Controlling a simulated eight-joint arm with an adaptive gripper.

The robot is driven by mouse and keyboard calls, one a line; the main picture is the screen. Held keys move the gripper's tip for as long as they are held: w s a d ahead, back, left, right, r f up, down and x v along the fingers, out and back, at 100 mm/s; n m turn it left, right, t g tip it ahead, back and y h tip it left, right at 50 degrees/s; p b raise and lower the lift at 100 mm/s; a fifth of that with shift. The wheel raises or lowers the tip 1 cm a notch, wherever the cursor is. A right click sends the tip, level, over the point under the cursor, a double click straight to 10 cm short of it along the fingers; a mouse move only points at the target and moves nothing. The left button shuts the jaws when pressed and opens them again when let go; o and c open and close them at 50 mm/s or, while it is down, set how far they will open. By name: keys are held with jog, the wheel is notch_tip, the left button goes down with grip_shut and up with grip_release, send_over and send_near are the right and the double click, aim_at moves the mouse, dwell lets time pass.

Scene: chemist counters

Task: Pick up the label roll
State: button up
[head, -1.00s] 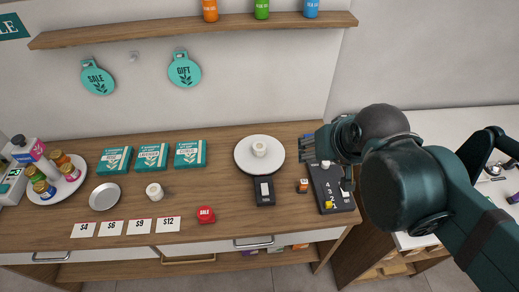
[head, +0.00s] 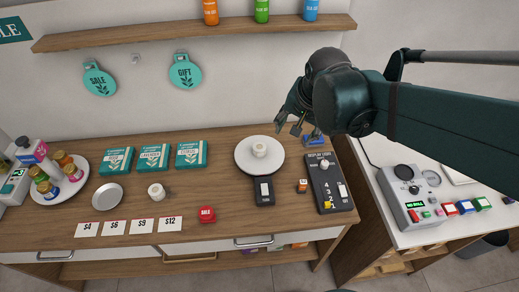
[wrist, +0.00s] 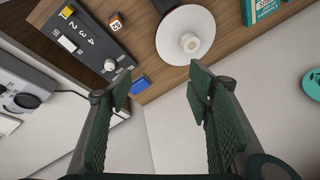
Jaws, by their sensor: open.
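A white roll with a hole in its top (head: 259,149) stands on a round white plate (head: 244,162) with a dark base. The same roll (wrist: 191,43) and plate (wrist: 170,42) show in the wrist view. A second, similar white roll (head: 156,191) stands on the counter beside a shallow metal dish. I cannot tell which one is the label roll. My gripper (head: 289,123) is open and empty, above the back of the counter, up and right of the plate. In the wrist view its spread fingers (wrist: 160,82) point toward the plate, with the roll beyond them.
A dark panel with numbers (head: 328,185), a small orange-and-white die-like cube (head: 303,186) and a blue item (head: 314,140) are right of the plate. Teal boxes (head: 152,157) stand left. A wooden shelf (head: 180,31) with bottles is above.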

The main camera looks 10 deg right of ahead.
jog(key=w+a+f+m+g+p, duration=0.2)
jog(key=w+a+f+m, duration=0.35)
jog(key=w, duration=0.35)
jog(key=m+g+p, duration=0.1)
jog(key=m+g, duration=0.1)
jog(key=m, duration=0.2)
send_over(259, 147)
notch_tip(259, 147, down, 9)
jog(key=shift+s+d+r, duration=0.1)
jog(key=shift+w+a+f+m, duration=0.2)
jog(key=shift+a+f+m, duration=0.1)
jog(key=shift+f+m, duration=0.35)
jog(key=shift+f, duration=0.1)
jog(key=shift+f, duration=1.25)
jog(key=shift+d+f+p, duration=0.1)
jog(key=shift+f+p, duration=0.2)
jog(key=shift+f, duration=2.3)
